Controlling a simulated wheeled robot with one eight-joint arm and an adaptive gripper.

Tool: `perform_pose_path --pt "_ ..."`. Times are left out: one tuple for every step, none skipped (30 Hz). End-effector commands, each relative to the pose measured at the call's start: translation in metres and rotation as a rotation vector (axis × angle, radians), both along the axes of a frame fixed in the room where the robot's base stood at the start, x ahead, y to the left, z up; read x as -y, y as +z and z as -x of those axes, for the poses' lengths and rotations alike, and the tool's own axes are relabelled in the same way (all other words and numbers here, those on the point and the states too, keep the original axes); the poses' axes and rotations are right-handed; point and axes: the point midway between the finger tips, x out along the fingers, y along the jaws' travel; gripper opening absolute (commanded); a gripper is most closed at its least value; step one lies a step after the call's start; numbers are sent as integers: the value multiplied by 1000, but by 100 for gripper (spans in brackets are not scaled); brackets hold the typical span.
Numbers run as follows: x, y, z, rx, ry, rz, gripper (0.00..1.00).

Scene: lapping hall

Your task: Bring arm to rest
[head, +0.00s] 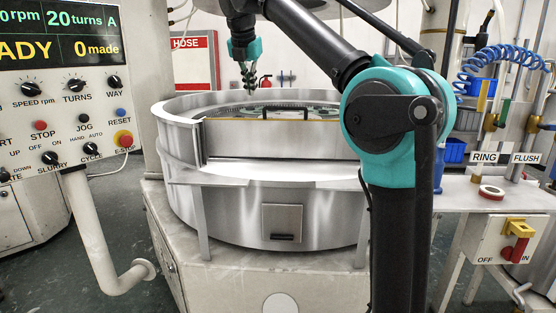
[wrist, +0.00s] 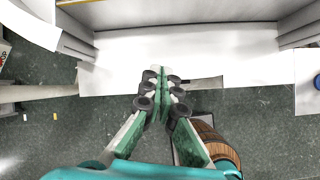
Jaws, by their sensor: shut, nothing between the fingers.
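My arm, black with teal joints, rises at the right of the head view and reaches up and over toward the lapping machine. My gripper (head: 248,80) hangs fingers down, above the round steel tub (head: 250,215) of the machine in that picture. In the wrist view my gripper (wrist: 161,75) is shut with its green fingers together and nothing between them. Below the fingers the wrist view shows a pale ledge (wrist: 240,62) and the grey floor (wrist: 60,140).
A control panel (head: 70,142) on a bent post stands at the left. A brown barrel-like object (wrist: 205,140) shows beside the fingers.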

Motion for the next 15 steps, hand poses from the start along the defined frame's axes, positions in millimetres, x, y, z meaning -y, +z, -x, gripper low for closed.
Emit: perform_pose_path --pt "6 -9 -2 -3 -44 -22 0" --pt "10 -15 -4 -4 -73 -39 0" --pt "14 -23 -6 -6 -116 -62 0" --pt "18 -29 -7 -7 -149 -79 0" --pt "23 -36 -8 -9 -185 -98 0" --pt "29 -47 -10 -10 -239 -126 0" --pt "34 -55 -11 -12 -281 -149 0" --pt "40 -65 -11 -13 -327 -174 0" --pt "49 -80 -12 -15 -398 -209 0" --pt "57 -92 -12 -17 -454 -238 0" --pt "66 -106 -11 -19 -518 -272 0" --pt "78 -126 -9 -21 -607 -316 0" --pt "87 -141 -7 -22 -677 -351 0" --pt "97 -157 -4 -23 -746 -387 0" --pt "109 -178 1 -23 -838 -433 0"
